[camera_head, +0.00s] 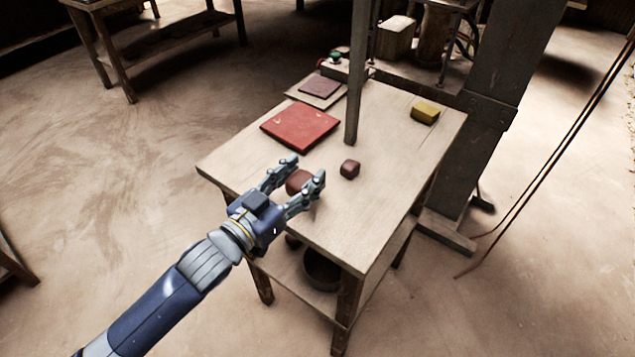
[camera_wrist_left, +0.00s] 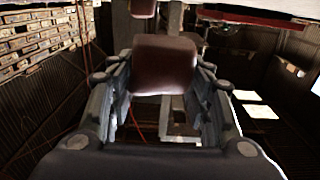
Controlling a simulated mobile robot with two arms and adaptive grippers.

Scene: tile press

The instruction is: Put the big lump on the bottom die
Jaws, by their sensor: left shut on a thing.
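My left gripper (camera_head: 292,181) is shut on the big lump (camera_head: 298,181), a reddish-brown rounded block, at the table's near left edge. In the left wrist view the lump (camera_wrist_left: 165,65) sits between the two fingers of the gripper (camera_wrist_left: 165,88). The head view does not show clearly whether the lump touches the tabletop. A smaller dark red lump (camera_head: 349,169) lies apart, to the right of the gripper. I cannot tell for sure which part is the bottom die. My right gripper is not in view.
On the wooden table (camera_head: 235,160) lie a flat red square slab (camera_head: 301,126), a brown tile on a board (camera_head: 319,87) and a yellow block (camera_head: 425,112). A dark upright post (camera_head: 360,75) rises at the back. A dark bowl (camera_head: 322,270) stands on the shelf below.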

